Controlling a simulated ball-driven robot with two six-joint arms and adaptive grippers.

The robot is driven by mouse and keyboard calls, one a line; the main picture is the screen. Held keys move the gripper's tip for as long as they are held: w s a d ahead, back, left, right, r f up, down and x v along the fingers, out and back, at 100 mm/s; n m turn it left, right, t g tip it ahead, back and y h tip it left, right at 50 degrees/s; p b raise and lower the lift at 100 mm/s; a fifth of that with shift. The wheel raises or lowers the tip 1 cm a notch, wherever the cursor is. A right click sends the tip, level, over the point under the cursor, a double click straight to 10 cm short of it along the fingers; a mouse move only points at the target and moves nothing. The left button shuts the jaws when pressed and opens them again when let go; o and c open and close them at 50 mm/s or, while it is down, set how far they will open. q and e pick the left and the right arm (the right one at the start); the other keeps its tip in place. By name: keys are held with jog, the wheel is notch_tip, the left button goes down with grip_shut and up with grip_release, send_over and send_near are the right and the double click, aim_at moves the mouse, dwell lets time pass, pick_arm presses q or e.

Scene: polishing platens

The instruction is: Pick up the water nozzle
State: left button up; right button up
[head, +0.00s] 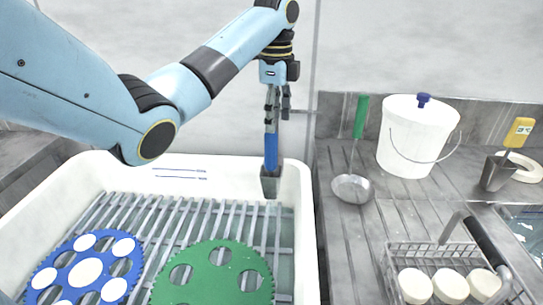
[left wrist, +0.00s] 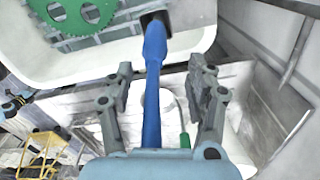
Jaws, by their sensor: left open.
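The water nozzle has a long blue handle (head: 271,151) and a dark grey square head. It stands upright in the head view, its head low against the inner back wall of the white basin (head: 303,235), near the right corner. My left gripper (head: 279,112) points down over the upper end of the handle. In the left wrist view the blue handle (left wrist: 155,60) runs between the two spread fingers, with gaps visible on both sides. The gripper is open. What supports the nozzle is hidden. My right gripper is not in view.
A blue disc (head: 86,268) and a green disc (head: 213,279) with round holes lie on the basin's slatted rack. On the right counter are a ladle (head: 352,188), a white lidded bucket (head: 416,140) and a wire basket (head: 445,255) holding white round pieces.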

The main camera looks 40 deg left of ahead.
aim_at(271, 149)
pick_arm(q)
jog(key=f, duration=0.5)
jog(key=s+f+p, duration=0.1)
jog(key=f, duration=0.1)
jog(key=shift+a+f, duration=0.2)
jog(key=shift+f, duration=0.65)
jog(key=shift+c, duration=0.9)
jog(key=c, duration=0.9)
grip_shut()
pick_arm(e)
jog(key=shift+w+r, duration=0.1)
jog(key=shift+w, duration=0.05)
